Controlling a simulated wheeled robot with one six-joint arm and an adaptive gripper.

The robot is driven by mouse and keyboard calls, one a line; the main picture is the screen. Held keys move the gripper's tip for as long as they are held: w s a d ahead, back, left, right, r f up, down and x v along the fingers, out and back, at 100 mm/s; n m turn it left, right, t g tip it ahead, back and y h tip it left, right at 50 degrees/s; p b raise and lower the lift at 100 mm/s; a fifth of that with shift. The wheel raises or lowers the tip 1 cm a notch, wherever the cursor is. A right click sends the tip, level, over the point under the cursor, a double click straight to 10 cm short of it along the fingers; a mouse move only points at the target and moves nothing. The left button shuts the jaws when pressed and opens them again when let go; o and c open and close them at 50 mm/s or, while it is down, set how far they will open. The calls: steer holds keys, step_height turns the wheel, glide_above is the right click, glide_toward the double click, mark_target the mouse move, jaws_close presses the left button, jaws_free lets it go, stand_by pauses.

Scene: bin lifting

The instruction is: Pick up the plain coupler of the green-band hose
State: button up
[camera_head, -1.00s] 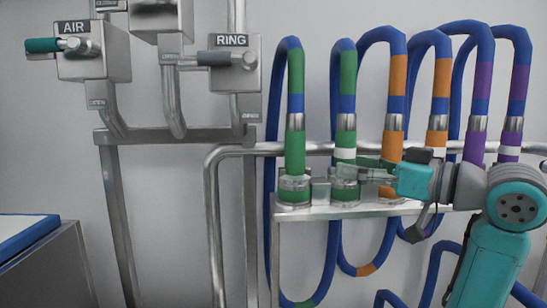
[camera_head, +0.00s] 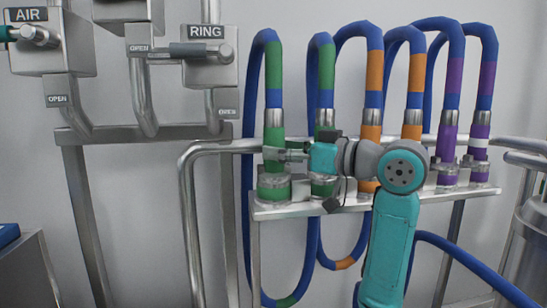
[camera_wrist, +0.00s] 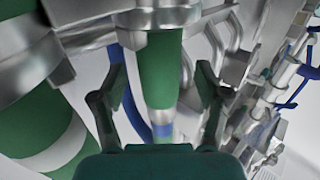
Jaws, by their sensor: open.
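The green-band hose has two upright ends at the left of the rack. Its plain green coupler (camera_head: 273,150) is the leftmost, standing upright in a metal socket. The other green coupler, with a white band, shows at the left in the wrist view (camera_wrist: 62,150); my gripper mostly covers it in the head view. My gripper (camera_head: 292,155) is open, its fingers at the right side of the plain coupler. In the wrist view the plain coupler (camera_wrist: 160,75) appears between my two spread fingers (camera_wrist: 160,88), not clamped. Whether a finger touches it cannot be told.
Orange-band couplers (camera_head: 411,131) and purple-band couplers (camera_head: 447,152) stand to the right on the same metal rack (camera_head: 290,212). Pipes and the valve boxes labelled AIR (camera_head: 50,50) and RING (camera_head: 208,65) are at the left. Blue hoses hang below the rack.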

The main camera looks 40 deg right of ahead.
steer(key=shift+w+a, duration=0.2)
steer(key=shift+w, duration=1)
jaws_close()
steer(key=shift+r, duration=0.1)
steer(key=shift+r, duration=4.95)
